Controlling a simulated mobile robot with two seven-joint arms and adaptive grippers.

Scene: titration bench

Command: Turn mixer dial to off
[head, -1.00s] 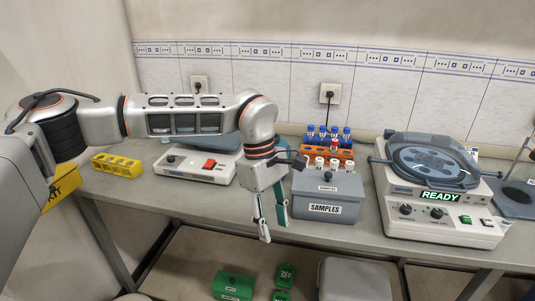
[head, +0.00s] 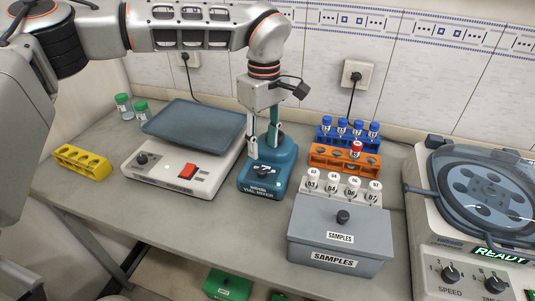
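The vial mixer (head: 268,184) is a small teal unit on the bench, left of the grey samples box. Its label and dark dial (head: 263,171) are on the sloping front; the dial is small and its setting cannot be read. My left gripper (head: 263,150) points down over the mixer, hiding part of its upper body. Its two fingers are apart with nothing seen between them, and the tips show just above the dial. Contact with the mixer cannot be told. My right gripper is not in view.
A white plate device (head: 172,172) with a red switch stands left of the mixer. The grey samples box (head: 340,235) and orange rack (head: 345,161) are close on the right. A centrifuge (head: 470,200) is far right. The front bench strip is clear.

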